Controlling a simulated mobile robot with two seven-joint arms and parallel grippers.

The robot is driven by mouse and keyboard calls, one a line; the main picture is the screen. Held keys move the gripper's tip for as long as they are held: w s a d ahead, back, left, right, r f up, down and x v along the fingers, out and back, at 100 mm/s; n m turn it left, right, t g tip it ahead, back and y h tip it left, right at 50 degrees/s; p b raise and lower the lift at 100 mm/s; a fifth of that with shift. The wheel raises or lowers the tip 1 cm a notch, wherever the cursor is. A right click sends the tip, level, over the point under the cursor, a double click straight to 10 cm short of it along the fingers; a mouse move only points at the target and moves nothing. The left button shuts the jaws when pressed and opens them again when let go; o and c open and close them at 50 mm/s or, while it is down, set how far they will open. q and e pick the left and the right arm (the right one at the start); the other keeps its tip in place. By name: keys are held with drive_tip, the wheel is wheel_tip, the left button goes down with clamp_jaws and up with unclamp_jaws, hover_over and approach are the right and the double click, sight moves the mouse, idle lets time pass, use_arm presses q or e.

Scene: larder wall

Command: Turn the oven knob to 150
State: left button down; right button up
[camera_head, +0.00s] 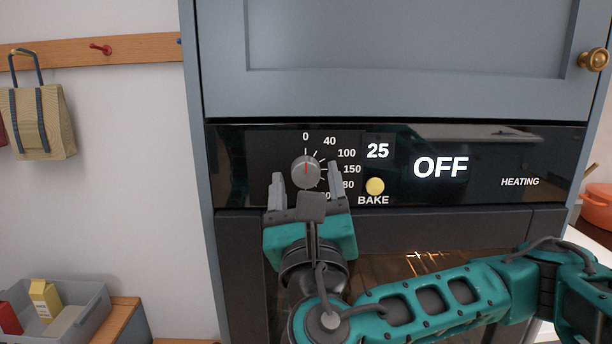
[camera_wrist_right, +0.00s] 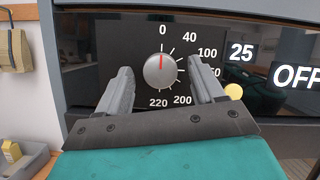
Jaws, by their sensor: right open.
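The oven knob (camera_head: 306,171) is a round grey dial with a red line on the oven's black panel (camera_head: 480,150). Its red line points straight up at 0, and the 150 mark lies to its right. The display reads 25 and OFF. My right gripper (camera_head: 306,190) is open, its fingers reaching toward the panel on either side of the knob, slightly low. In the right wrist view the knob (camera_wrist_right: 160,71) shows between the two fingertips, with a gap on each side. The 150 label is partly hidden there by the right finger. My left gripper is not in view.
A yellow BAKE button (camera_head: 375,186) sits close to the right of my right gripper. A blue-grey cupboard door (camera_head: 400,40) is above the panel. A grey bin (camera_head: 80,318) with cartons stands at the lower left, and a bag (camera_head: 38,120) hangs on the wall.

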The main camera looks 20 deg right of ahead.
drive_tip(key=shift+w+r, duration=0.15)
drive_tip(key=shift+w, duration=0.1)
drive_tip(key=c, duration=1.1)
